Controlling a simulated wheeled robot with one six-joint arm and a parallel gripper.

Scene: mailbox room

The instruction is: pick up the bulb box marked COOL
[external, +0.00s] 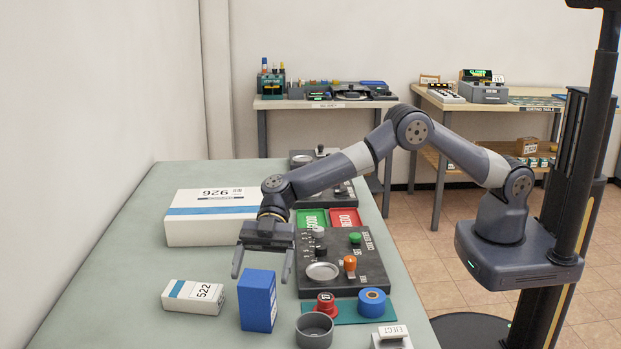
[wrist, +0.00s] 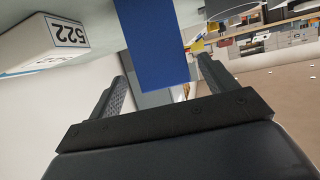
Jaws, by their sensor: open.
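A blue upright box (external: 257,302) stands on the table. No COOL marking can be read on it from here. My gripper (external: 262,276) is open, with its fingers pointing down at the top of the blue box, and it appears to hold nothing. In the wrist view the blue box (wrist: 153,42) lies between the two fingers of my gripper (wrist: 164,78), with a visible gap on each side. I cannot tell whether the fingertips reach down past its top.
A white box marked 522 (external: 193,298) lies left of the blue box. A larger white box marked 926 (external: 212,227) lies behind. A dark control panel (external: 345,280), a red spool (external: 325,304), a blue roll (external: 372,302) and a grey cup (external: 314,331) stand to the right.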

